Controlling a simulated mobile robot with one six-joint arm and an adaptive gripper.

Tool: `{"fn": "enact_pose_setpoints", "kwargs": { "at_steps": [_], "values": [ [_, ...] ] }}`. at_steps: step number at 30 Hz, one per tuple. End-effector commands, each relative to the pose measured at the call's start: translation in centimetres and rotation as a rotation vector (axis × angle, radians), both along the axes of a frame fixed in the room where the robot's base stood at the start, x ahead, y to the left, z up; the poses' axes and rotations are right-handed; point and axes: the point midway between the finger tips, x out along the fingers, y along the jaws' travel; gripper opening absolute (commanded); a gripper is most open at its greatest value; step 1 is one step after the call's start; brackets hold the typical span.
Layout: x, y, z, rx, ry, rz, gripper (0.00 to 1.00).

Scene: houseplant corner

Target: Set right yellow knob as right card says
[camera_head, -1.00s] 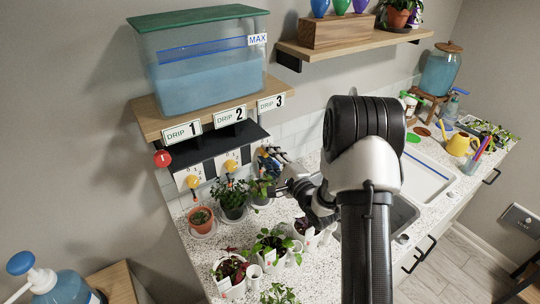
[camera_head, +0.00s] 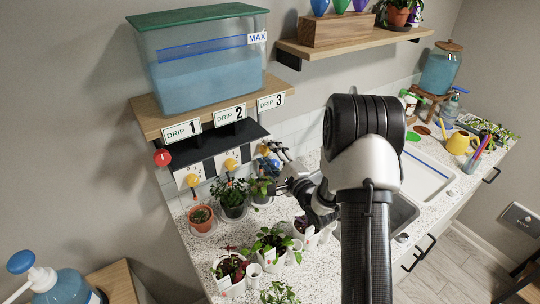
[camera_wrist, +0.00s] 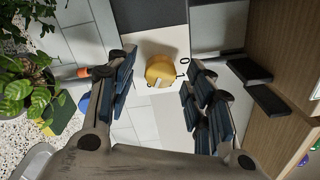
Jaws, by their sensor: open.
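The right yellow knob (camera_wrist: 160,70) sits on a white plate with the marks 0 and 1 beside it in the wrist view. A pale line shows on its lower edge. My gripper (camera_wrist: 160,80) is open, with its blue-padded fingers on either side of the knob; I cannot tell whether they touch it. In the head view my gripper (camera_head: 272,159) is in front of the right drip station and mostly hides that knob. The DRIP 3 sign (camera_head: 271,102) hangs above. A small white card (camera_head: 310,233) is at the right front pot, its marks too small to read.
The middle yellow knob (camera_head: 230,165) and left yellow knob (camera_head: 193,181) are to the left of my gripper. Potted plants stand close below, including a leafy one (camera_head: 260,188). The water tank (camera_head: 205,70) rests on the shelf above. The sink (camera_head: 402,213) lies to the right.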

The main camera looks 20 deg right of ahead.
Motion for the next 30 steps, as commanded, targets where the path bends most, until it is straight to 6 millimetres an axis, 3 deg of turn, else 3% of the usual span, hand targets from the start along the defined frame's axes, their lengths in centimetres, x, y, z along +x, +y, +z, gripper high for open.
{"fn": "enact_pose_setpoints", "kwargs": {
  "at_steps": [8,21,30],
  "values": [
    [-1.6,-0.4,-0.1,0.0,0.001,-0.003,0.48],
    [-10.1,-1.9,-0.3,0.001,0.002,-0.004,0.48],
    [-11.9,-2.1,-0.3,0.0,0.0,0.0,0.48]
  ]
}}
